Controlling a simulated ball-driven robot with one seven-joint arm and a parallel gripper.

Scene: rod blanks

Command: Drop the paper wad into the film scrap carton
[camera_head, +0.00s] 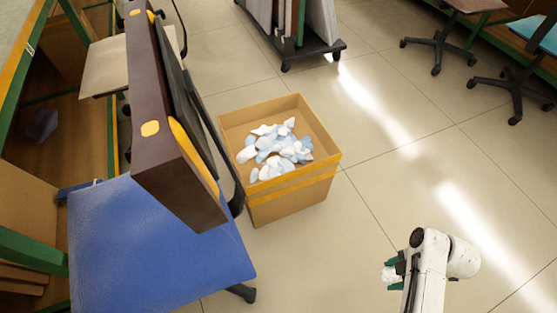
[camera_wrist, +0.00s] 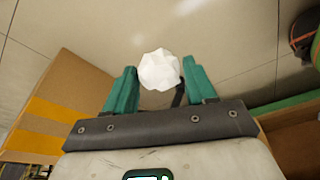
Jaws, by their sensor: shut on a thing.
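A white crumpled paper wad (camera_wrist: 159,70) is between the green fingers of my gripper (camera_wrist: 154,85) in the wrist view. In the head view my gripper (camera_head: 392,275) is at the lower right, shut on the wad (camera_head: 388,273), which is partly hidden by the fingers. The film scrap carton (camera_head: 290,190) is an open brown box with a yellow band, standing on the floor near the middle. White and pale blue scraps (camera_head: 275,150) lie inside it. My gripper is apart from the carton, to its lower right. The carton's side (camera_wrist: 75,90) shows at left in the wrist view.
A blue-seated chair (camera_head: 150,240) stands left of the carton, with a dark brown and yellow object (camera_head: 160,110) above it. A wheeled rack (camera_head: 300,40) is behind, and swivel chairs (camera_head: 510,85) are at the upper right. Tiled floor (camera_head: 380,180) right of the carton is clear.

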